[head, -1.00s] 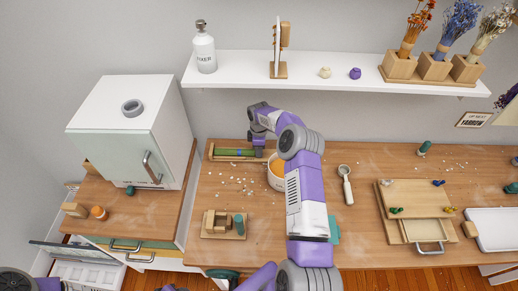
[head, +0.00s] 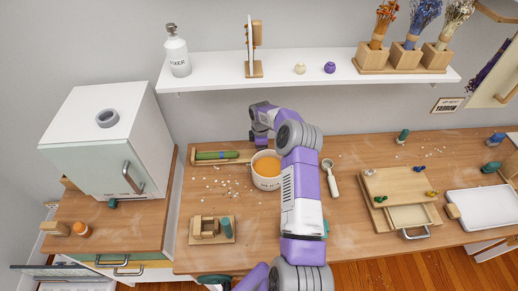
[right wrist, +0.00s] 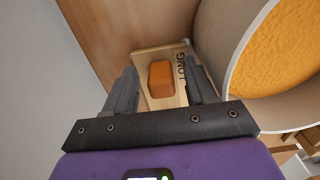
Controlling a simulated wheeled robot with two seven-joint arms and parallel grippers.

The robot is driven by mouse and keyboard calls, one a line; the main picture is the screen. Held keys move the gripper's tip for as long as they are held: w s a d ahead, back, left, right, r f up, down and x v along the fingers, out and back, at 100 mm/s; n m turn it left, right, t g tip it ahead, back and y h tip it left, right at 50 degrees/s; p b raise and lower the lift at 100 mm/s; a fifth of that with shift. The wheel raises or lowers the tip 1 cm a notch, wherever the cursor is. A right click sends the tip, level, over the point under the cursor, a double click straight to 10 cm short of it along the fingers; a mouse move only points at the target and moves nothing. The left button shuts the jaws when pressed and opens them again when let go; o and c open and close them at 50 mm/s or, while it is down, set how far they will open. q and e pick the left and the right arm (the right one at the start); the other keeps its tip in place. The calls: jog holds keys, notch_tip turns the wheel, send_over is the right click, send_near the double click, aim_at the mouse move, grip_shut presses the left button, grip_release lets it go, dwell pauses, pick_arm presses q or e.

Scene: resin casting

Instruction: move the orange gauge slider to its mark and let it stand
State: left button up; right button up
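The gauge (head: 247,154) is a pale wooden strip with a green bar (head: 216,155) at the back left of the bench. The orange slider (right wrist: 160,78) shows in the right wrist view as a small block on the wood beside the printed word "LONG". My right gripper (right wrist: 163,90) is open, with one dark finger on each side of the slider and visible gaps between. In the head view my right arm reaches over the gauge's right end and hides the slider. I cannot make out the mark. My left gripper is not in view.
A white pot (head: 266,182) of orange resin stands close to the gauge's right end and beside my right gripper. Pale crumbs lie in front of the gauge. A scoop (head: 329,178) lies right of my arm. A white cabinet (head: 100,140) stands at the left.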

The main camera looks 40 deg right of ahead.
jog(key=shift+w+a, duration=0.1)
jog(key=shift+a, duration=0.05)
notch_tip(320, 180, up, 8)
jog(key=shift+f, duration=0.25)
dwell(0.6)
